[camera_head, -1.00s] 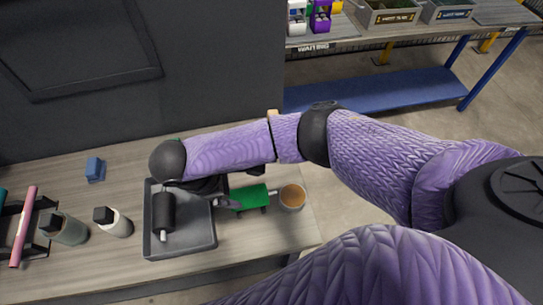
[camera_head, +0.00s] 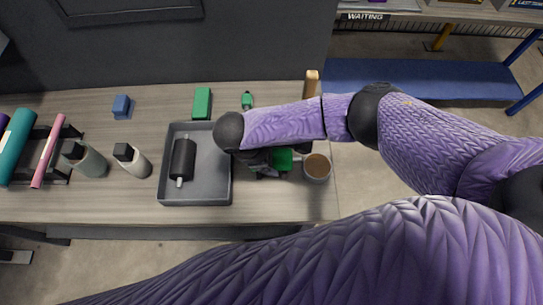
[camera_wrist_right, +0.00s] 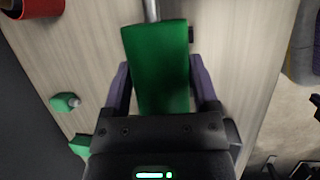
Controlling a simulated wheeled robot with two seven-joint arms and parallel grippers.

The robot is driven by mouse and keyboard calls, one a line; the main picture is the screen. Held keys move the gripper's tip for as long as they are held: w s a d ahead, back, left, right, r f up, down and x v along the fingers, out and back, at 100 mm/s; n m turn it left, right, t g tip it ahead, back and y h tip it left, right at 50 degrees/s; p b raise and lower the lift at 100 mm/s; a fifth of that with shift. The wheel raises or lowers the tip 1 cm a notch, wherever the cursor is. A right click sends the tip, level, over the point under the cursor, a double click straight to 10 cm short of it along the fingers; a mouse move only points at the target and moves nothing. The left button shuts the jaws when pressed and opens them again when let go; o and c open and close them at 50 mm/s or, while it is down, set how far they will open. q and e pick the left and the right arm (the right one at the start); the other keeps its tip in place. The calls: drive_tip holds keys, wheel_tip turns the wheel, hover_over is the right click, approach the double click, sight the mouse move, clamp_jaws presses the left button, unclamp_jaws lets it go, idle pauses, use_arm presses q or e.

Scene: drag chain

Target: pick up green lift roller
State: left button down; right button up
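The green roller (camera_wrist_right: 160,50) lies between the two fingers of my right gripper (camera_wrist_right: 160,78) in the right wrist view, with its metal axle pointing to the top edge. The fingers are very near its sides; whether they touch is unclear. In the head view the roller's green end (camera_head: 281,158) shows below my right forearm, beside a round cup with brown content (camera_head: 317,168). My right gripper (camera_head: 267,165) is mostly hidden under the arm there. My left gripper is not in view.
A grey tray (camera_head: 217,185) holding a black roller (camera_head: 183,159) stands to the left. A green block (camera_head: 202,103), a small green item (camera_head: 247,101) and an upright tan piece (camera_head: 311,84) are behind. Two bottles and a rack with rolls stand further left.

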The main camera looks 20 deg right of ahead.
clamp_jaws()
